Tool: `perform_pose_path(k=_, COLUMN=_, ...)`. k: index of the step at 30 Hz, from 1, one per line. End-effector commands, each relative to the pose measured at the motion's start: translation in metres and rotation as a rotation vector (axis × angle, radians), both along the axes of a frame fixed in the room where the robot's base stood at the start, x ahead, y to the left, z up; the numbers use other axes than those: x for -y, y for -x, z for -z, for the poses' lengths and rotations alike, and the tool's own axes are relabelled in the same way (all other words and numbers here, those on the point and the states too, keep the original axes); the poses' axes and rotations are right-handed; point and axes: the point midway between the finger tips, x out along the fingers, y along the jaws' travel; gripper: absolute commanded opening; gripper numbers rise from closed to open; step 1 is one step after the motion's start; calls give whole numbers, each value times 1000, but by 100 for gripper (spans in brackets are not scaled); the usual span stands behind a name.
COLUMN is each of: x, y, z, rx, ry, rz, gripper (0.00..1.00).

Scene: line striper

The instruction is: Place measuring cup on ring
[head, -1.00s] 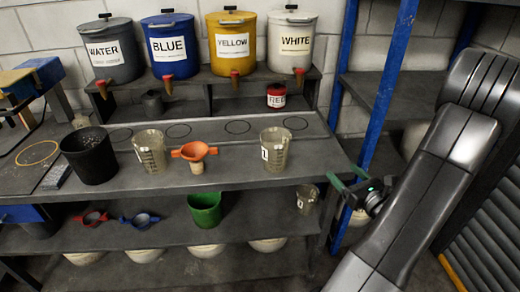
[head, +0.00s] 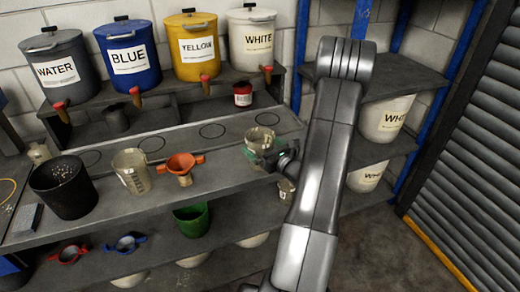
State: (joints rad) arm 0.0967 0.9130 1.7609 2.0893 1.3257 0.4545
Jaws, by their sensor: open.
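A clear measuring cup (head: 261,134) stands near the right end of the bench, its lower part hidden by my gripper. My gripper (head: 257,152), with greenish fingers, is open at this cup; whether the fingers touch it I cannot tell. Another clear measuring cup (head: 132,173) stands further left, beside an orange funnel (head: 182,166). A smaller clear cup (head: 287,189) is on the shelf below, partly hidden by my arm. Dark outlined rings lie along the back of the bench: one at left (head: 90,158), two in the middle (head: 152,144) (head: 212,131), and one at right (head: 267,118).
Water (head: 59,73), blue (head: 128,61), yellow (head: 192,49) and white (head: 252,44) buckets with spouts stand on the rack above the rings. A black bucket (head: 64,190) stands at left. A green bucket (head: 191,220) is on the lower shelf. The visible rings look empty.

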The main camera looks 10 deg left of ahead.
Motion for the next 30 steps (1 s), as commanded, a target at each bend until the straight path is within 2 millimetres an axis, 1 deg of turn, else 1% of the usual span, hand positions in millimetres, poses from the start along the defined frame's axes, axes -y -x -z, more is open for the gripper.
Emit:
perform_pose_path(k=1, x=-6, y=-4, z=-2, rx=-1, ry=1, rz=-2, gripper=100)
perform_pose_path(k=3, x=-11, y=-8, z=-2, rx=-1, ry=1, rz=-1, gripper=100)
perform_pose_path(k=11, x=-13, y=-11, z=0, rx=0, ry=0, rz=1, gripper=100)
perform_pose_path(k=13, x=-13, y=-11, z=0, rx=0, ry=0, rz=1, gripper=90)
perform_pose_path(k=17, x=-13, y=-11, z=0, rx=0, ry=0, rz=1, gripper=65)
perform_pose_path(k=18, x=-13, y=-11, z=0, rx=0, ry=0, rz=1, gripper=61)
perform_pose_path(k=19, x=-13, y=-11, z=0, rx=0, ry=0, rz=1, gripper=61)
perform_pose_path(k=20, x=-13, y=-11, z=0, rx=0, ry=0, rz=1, gripper=57)
perform_pose_path(k=26, x=-13, y=-11, z=-1, rx=1, ry=1, rz=1, gripper=57)
perform_pose_path(k=30, x=-13, y=-11, z=-5, rx=2, ry=0, rz=0, gripper=57)
